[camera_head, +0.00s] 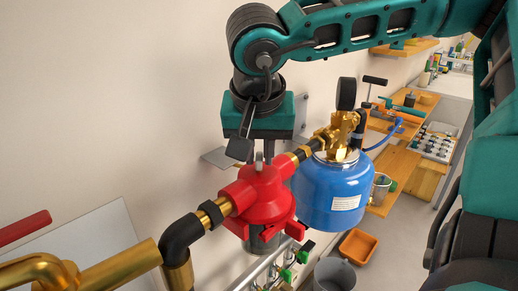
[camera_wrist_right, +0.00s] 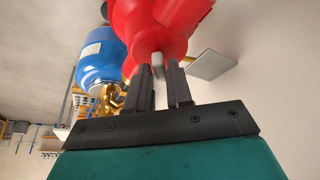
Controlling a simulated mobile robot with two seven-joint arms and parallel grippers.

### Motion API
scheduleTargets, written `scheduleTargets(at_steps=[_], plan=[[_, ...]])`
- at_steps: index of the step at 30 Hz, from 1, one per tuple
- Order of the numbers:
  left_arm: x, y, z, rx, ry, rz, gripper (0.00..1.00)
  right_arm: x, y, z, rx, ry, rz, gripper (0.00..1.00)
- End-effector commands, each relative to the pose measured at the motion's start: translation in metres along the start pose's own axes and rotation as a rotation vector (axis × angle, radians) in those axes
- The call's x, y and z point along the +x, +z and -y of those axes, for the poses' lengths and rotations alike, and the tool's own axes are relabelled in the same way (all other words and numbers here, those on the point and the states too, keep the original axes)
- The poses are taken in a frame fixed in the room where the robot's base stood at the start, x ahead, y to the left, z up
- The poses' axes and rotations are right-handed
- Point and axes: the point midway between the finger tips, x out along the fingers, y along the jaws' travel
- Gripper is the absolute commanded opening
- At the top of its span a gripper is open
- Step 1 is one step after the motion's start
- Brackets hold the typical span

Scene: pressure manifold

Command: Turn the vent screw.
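The vent screw (camera_wrist_right: 157,63) is a small grey stub on the top of the red housing (camera_head: 262,197), which also shows in the right wrist view (camera_wrist_right: 160,28). My right gripper (camera_head: 264,158) points down just above the red housing. In the right wrist view its two dark fingers (camera_wrist_right: 160,72) stand apart, with the screw at the gap between their tips. A gap shows between the screw and at least one finger, so the gripper is open. In the head view the fingers mostly hide the screw. My left gripper is not in view.
Black and brass pipes join the red housing on both sides. A blue tank (camera_head: 334,192) with a black gauge (camera_head: 346,93) stands close on the right. A red-handled brass valve (camera_head: 40,268) is at lower left. An orange bin (camera_head: 357,246) and grey bucket (camera_head: 335,275) sit below.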

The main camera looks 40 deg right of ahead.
Motion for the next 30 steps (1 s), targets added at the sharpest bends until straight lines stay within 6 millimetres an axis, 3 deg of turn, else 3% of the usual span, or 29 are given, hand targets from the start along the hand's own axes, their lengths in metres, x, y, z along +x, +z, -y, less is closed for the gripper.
scheduleTargets(at_steps=[6, 20, 30], plan=[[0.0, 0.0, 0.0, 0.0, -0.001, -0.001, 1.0, 0.0, 0.0, 0.0, 0.0, 0.0, -0.001, 0.0], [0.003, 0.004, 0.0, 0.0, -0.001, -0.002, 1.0, 0.001, 0.0, 0.0, 0.035, 0.015, -0.003, 0.0], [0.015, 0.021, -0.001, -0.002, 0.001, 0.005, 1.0, 0.003, 0.0, 0.002, 0.233, 0.1, -0.007, 0.0]])
